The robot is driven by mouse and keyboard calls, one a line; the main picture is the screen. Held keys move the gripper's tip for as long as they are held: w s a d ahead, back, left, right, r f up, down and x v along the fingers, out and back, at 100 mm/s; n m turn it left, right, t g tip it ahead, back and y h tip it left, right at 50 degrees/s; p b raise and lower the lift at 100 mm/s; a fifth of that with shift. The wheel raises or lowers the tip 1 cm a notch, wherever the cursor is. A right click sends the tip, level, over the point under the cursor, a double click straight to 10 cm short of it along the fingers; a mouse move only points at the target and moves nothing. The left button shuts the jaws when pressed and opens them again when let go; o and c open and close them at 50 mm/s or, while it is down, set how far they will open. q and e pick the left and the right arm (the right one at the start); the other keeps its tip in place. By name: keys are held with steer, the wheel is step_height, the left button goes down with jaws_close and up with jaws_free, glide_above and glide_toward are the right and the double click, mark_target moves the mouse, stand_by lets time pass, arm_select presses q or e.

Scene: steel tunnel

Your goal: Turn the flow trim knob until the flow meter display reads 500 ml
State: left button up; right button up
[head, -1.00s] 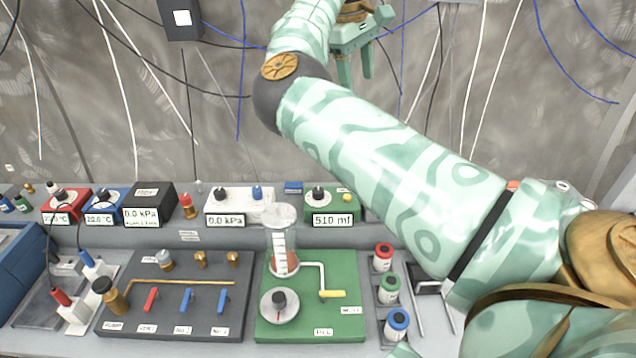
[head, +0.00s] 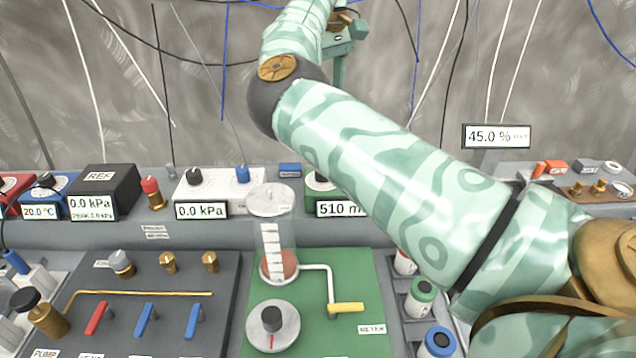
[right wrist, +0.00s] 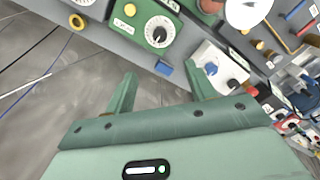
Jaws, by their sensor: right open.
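The flow meter display (head: 337,209) on a green box reads 510 m, its right end hidden behind my right arm. In the right wrist view the green box (right wrist: 150,18) shows a black knob on a white dial (right wrist: 158,32). Another black knob (head: 272,319) stands on a round plate on the green board; I cannot read a trim label on either. My right gripper (right wrist: 162,85) is open and empty, apart from the knobs; it also shows at the top in the head view (head: 340,68). My left gripper is out of view.
A clear cylinder (head: 274,235) stands on the green board (head: 365,270) beside a yellow handle (head: 346,307). A white 0.0 kPa box (head: 225,182) is left of the flow meter. Capped bottles (head: 421,292) stand at right. A 45.0 % display (head: 496,136) is behind them.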

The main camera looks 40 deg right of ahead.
steer(key=f+b, duration=0.2)
steer(key=f, duration=0.4)
steer(key=f+b, duration=0.2)
steer(key=f, duration=0.5)
steer(key=f+b, duration=0.2)
steer(key=f, duration=0.5)
steer(key=shift+w+f, duration=0.2)
steer(key=shift+w, duration=0.2)
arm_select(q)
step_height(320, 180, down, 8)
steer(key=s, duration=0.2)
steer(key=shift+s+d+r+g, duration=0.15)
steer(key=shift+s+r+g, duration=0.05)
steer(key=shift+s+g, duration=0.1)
arm_select(e)
steer(key=c, duration=1)
